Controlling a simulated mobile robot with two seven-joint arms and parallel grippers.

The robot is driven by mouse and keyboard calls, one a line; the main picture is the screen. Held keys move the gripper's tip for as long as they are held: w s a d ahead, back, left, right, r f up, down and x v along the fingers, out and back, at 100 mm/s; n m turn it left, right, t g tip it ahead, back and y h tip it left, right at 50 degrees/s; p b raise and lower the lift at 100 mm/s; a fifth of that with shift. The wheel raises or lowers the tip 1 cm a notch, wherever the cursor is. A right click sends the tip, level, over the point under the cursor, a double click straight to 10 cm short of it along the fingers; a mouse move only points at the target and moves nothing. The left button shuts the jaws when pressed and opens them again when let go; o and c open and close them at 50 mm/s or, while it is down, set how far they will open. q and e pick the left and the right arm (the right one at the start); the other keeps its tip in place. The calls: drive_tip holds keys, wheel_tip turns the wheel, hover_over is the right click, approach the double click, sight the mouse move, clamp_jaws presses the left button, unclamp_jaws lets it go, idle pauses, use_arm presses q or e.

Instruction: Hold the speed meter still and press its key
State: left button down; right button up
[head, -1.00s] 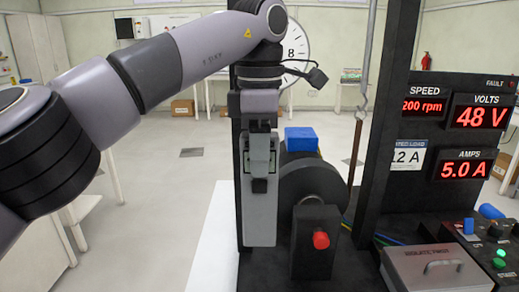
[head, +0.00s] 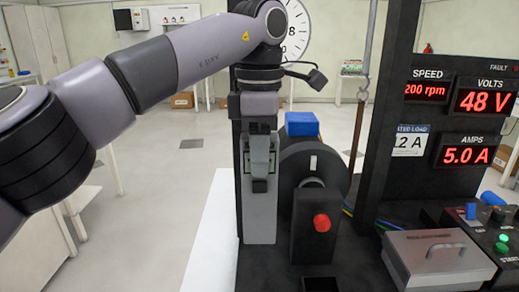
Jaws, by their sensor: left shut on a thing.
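My left gripper (head: 259,180) points down near the middle of the head view. It is shut on an upright grey handheld device that looks like the speed meter (head: 260,220). A pale greenish window shows at the meter's upper end, partly covered by the fingers. I cannot make out the key. To its right is a dark wheel (head: 335,170) with a white mark (head: 313,162) on its face. I cannot tell whether the meter touches the wheel or its rig. My right gripper is not in view.
A blue block (head: 301,124) sits above the wheel. A black box with a red knob (head: 321,222) stands in front of it. The panel's speed display (head: 426,90) reads 200 rpm. A grey lidded box (head: 437,263) and control buttons are at right.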

use_arm(q)
drive_tip(key=shift+f, duration=0.75)
drive_tip(key=b, duration=0.4)
hover_over(259, 225)
drive_tip(key=w, duration=0.2)
drive_tip(key=shift+s+f, duration=0.2)
drive_tip(key=shift+f, duration=3)
drive_tip(key=shift+f+b, duration=0.9)
drive_tip(key=shift+f, duration=0.6)
drive_tip(key=shift+f+b, duration=0.35)
drive_tip(key=shift+f, duration=0.3)
drive_tip(key=shift+f+b, duration=0.55)
drive_tip(key=shift+f, duration=0.55)
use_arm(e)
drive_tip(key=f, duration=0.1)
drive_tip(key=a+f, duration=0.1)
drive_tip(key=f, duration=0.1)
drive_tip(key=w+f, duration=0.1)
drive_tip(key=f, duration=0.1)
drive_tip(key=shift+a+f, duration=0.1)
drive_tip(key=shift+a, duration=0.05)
use_arm(q)
drive_tip(key=shift+f, duration=0.2)
